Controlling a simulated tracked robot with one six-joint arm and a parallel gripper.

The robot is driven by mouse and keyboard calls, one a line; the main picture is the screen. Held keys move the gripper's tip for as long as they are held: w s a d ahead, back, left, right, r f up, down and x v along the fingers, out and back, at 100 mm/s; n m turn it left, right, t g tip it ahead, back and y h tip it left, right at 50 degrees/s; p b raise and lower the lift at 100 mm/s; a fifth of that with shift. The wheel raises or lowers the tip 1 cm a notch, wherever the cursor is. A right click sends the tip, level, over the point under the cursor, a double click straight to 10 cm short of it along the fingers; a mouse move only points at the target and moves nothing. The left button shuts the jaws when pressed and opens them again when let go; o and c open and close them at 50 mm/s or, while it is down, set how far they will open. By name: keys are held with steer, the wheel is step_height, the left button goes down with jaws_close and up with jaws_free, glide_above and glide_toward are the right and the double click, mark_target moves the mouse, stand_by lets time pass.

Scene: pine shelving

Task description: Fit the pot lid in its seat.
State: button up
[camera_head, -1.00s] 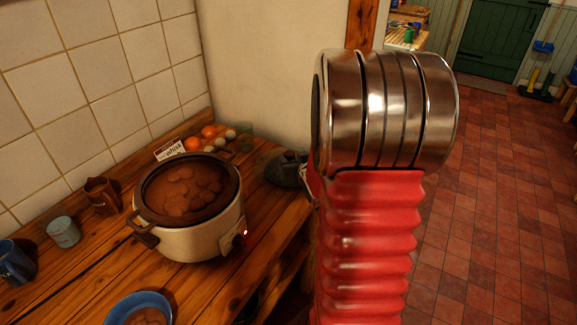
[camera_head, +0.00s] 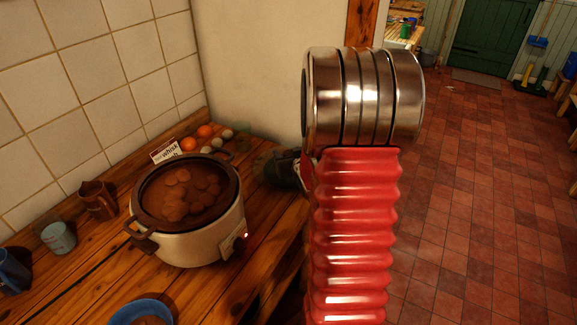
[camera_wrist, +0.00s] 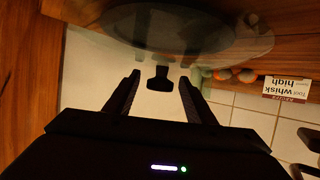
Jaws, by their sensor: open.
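The pot (camera_head: 190,247) is a cream cooker with a dark rim and side handles on the wooden counter; it is uncovered and holds brown, lumpy food. The pot lid (camera_head: 277,170) is dark and lies on the counter right of the pot, partly hidden by my arm. In the wrist view the lid (camera_wrist: 225,40) is a see-through disc with a black knob (camera_wrist: 158,84). My gripper (camera_wrist: 159,77) is open, and the knob appears between its fingertips. I cannot tell whether they touch it. In the head view my arm mostly hides the gripper.
Oranges (camera_head: 188,144), eggs, a glass (camera_head: 243,136) and a printed card (camera_head: 165,151) stand behind the pot. A brown jug (camera_head: 98,200), a grey cup (camera_head: 58,238) and a blue mug (camera_head: 12,272) stand left; a blue bowl (camera_head: 142,312) is in front. The tiled wall bounds the counter.

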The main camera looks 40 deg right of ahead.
steer(key=shift+c, duration=0.4)
jaws_close()
stand_by(0.4)
